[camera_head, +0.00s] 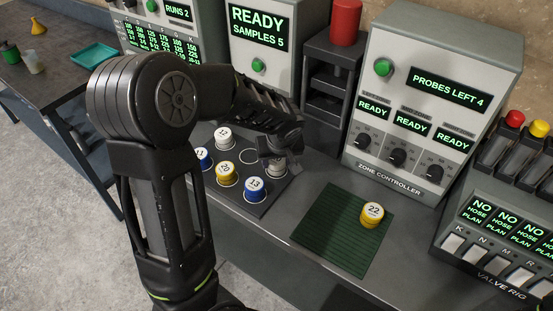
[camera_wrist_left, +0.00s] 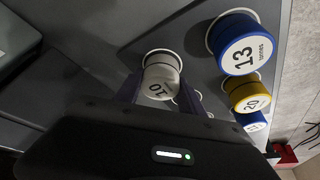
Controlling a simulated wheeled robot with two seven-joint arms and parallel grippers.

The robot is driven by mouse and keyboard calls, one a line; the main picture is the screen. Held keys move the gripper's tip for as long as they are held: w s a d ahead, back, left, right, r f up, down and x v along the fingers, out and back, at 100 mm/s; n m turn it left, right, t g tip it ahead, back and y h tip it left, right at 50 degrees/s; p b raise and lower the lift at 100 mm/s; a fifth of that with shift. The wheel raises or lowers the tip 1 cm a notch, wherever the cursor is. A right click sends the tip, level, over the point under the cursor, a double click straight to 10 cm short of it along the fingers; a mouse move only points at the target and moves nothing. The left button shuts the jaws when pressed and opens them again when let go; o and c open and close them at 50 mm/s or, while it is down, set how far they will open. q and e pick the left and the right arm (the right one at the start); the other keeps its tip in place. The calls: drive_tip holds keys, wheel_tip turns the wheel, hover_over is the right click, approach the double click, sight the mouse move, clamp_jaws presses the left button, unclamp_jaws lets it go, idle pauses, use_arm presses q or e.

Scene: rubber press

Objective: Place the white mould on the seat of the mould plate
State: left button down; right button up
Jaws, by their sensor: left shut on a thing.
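My left gripper (camera_head: 281,153) is over the right corner of the dark mould plate (camera_head: 252,172), shut on a white mould (camera_head: 276,167). In the left wrist view this white mould (camera_wrist_left: 160,80) reads 10 and sits between the fingers, at a white seat ring. I cannot tell whether it rests fully on the seat. Another white mould (camera_head: 223,137) stands at the back of the plate. Blue mould 13 (camera_head: 254,187), yellow mould 20 (camera_head: 226,173) and a blue mould (camera_head: 204,158) stand on other seats. One ringed seat (camera_head: 249,156) in the middle is empty. My right gripper is not in view.
A green mat (camera_head: 335,240) with a yellow mould 22 (camera_head: 372,213) lies to the right. The zone controller (camera_head: 430,100) stands behind it, the valve rig (camera_head: 500,235) further right. A dark shelf unit (camera_head: 331,75) with a red cylinder (camera_head: 345,22) stands behind the gripper.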

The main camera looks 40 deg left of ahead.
use_arm(q)
drive_tip(key=shift+f, duration=0.2)
drive_tip(key=c, duration=0.7)
unclamp_jaws()
drive_tip(key=shift+r, duration=0.1)
drive_tip(key=shift+r, duration=0.25)
drive_tip(key=b+v, duration=0.1)
drive_tip(key=v, duration=1)
drive_tip(key=shift+r, duration=0.4)
drive_tip(key=shift+s, duration=0.1)
